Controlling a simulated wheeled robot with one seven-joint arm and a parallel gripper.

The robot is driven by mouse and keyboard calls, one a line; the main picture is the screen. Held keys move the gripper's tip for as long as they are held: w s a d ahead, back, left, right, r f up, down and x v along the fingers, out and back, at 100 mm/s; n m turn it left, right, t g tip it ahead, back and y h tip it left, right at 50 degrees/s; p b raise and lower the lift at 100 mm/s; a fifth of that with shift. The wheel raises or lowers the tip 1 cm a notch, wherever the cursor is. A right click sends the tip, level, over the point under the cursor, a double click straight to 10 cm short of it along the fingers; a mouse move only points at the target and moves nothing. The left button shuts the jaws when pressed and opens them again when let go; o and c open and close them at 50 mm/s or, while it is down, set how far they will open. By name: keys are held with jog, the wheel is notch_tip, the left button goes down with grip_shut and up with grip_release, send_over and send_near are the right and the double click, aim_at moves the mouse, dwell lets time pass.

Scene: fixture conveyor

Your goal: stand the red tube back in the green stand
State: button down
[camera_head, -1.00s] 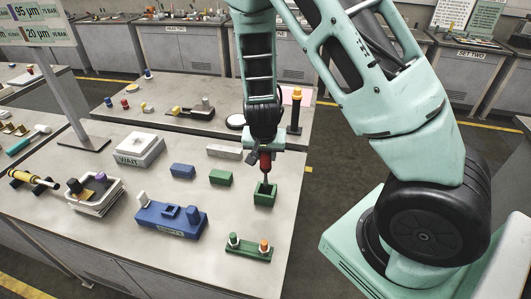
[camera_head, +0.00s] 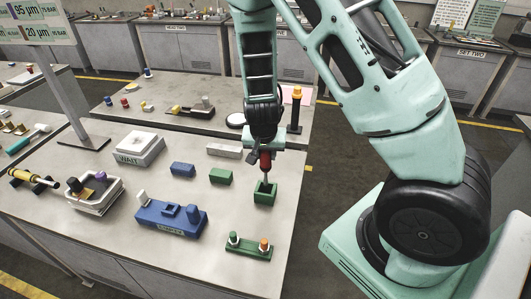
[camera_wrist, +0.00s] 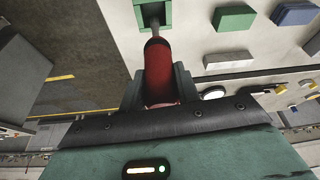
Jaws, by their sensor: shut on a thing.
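The red tube (camera_head: 266,160) is held upright in my gripper (camera_head: 265,153), with the jaws closed around its red body. A thin grey lower part of the tube points down at the green stand (camera_head: 264,198), a small block with an opening in its top. In the wrist view the red tube (camera_wrist: 161,75) lies between my gripper's fingers (camera_wrist: 160,88), and its thin tip reaches to the opening of the green stand (camera_wrist: 140,14). I cannot tell how deep the tip sits in the opening.
A plain green block (camera_head: 221,177) and a blue block (camera_head: 182,170) lie left of the stand. A blue fixture (camera_head: 170,219) and a green holder with pegs (camera_head: 248,252) are nearer the front. A grey bar (camera_head: 224,151) lies behind. Bare table surrounds the stand.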

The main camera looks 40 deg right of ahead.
aim_at(266, 169)
jog(key=shift+f, duration=0.2)
jog(key=shift+f+b, duration=2.8)
jog(key=shift+f, duration=0.4)
jog(key=c, duration=0.9)
grip_release()
jog(key=shift+c, duration=0.2)
jog(key=shift+r, duration=0.1)
jog(key=p+v, duration=0.5)
jog(key=v, duration=1.2)
jog(key=shift+p, duration=0.35)
jog(key=shift+r, duration=0.1)
